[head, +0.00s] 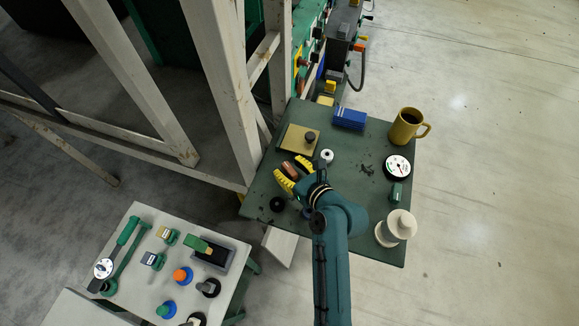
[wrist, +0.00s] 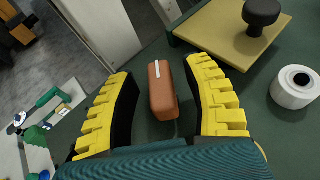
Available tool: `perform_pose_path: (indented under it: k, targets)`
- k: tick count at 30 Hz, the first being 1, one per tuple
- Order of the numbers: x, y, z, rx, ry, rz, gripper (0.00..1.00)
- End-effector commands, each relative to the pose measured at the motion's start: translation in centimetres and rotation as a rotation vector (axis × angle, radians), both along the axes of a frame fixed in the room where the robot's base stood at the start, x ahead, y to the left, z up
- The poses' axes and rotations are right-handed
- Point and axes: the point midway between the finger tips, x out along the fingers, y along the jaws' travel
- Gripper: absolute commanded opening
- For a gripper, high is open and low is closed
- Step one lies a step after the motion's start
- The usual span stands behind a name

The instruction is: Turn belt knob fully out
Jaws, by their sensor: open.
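Several knobs are in view and no label shows which is the belt knob. A black round knob (head: 310,137) stands on a yellow-tan plate (head: 298,142) on the dark green table; the knob is also at the top of the wrist view (wrist: 264,14). On the grey panel are an orange-topped knob (head: 181,275), a black knob (head: 209,288) and a green-topped one (head: 166,309). My gripper (head: 296,175) is open above the green table. In the wrist view, its yellow fingers (wrist: 160,75) stand either side of a reddish-brown block (wrist: 162,92), with gaps on both sides.
The green table (head: 350,240) also holds a white roll (head: 327,156), blue block (head: 349,118), mug (head: 408,126), dial gauge (head: 397,167) and cream spool (head: 396,228). The grey panel (head: 133,213) carries a green lever (head: 123,240) and a slider (head: 205,250). White frame posts stand behind.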

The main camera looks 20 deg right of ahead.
Motion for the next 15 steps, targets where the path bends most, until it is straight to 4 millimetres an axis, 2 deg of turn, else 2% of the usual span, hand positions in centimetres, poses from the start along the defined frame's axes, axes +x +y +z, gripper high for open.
perform_pose_path:
  k: [3,9,11,15]
  targets:
    - [-0.03,-0.01,-0.01,0.0,0.0,0.0,0.47]
    - [-0.05,-0.02,0.0,0.0,0.0,0.0,0.09]
    - [-0.06,-0.02,0.0,0.0,0.0,0.0,0.0]
    - [-0.07,-0.01,-0.01,0.0,0.001,0.0,0.0]
